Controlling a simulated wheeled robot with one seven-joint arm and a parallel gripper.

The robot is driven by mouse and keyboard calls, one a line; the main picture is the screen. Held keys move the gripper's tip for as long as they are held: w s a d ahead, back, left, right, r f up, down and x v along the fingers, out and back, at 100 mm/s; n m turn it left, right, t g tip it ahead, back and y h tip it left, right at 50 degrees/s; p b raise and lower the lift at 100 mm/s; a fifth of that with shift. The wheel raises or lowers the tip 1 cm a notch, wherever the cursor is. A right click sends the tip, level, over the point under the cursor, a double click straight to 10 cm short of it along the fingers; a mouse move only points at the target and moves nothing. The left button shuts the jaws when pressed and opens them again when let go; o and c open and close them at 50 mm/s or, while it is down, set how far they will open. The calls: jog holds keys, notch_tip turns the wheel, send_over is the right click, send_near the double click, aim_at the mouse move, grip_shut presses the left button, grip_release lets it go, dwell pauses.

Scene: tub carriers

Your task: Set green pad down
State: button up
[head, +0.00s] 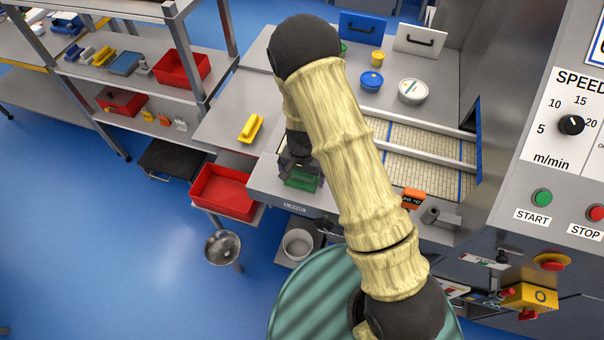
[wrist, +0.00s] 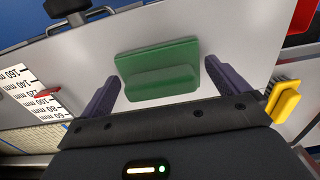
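The green pad (head: 302,180) with a raised grip shows at the front of the grey metal table in the head view. In the wrist view the green pad (wrist: 158,68) lies between the two dark fingers of my gripper (wrist: 162,76), with a gap visible on both sides. My gripper is open around it and does not hold it.
A yellow pad (head: 251,128) lies left of the green pad. A red bin (head: 224,191) stands at the table's front left. Tubs, including a white one (head: 413,91), stand behind near the belt (head: 425,145). A measuring scale (wrist: 38,95) shows at left in the wrist view.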

jog(key=shift+r, duration=0.1)
notch_tip(320, 180, up, 12)
jog(key=b, duration=0.3)
dwell(0.3)
dwell(0.5)
jog(key=s+d+r+n+t, duration=0.2)
jog(key=s+d+r+n, duration=0.2)
jog(key=s+d+r, duration=0.5)
jog(key=s+d, duration=0.3)
jog(key=d, duration=0.1)
jog(key=shift+s+d+r+t, duration=0.25)
jog(key=shift+d+t, duration=0.05)
jog(key=shift+w, duration=0.1)
jog(key=shift+f, duration=0.1)
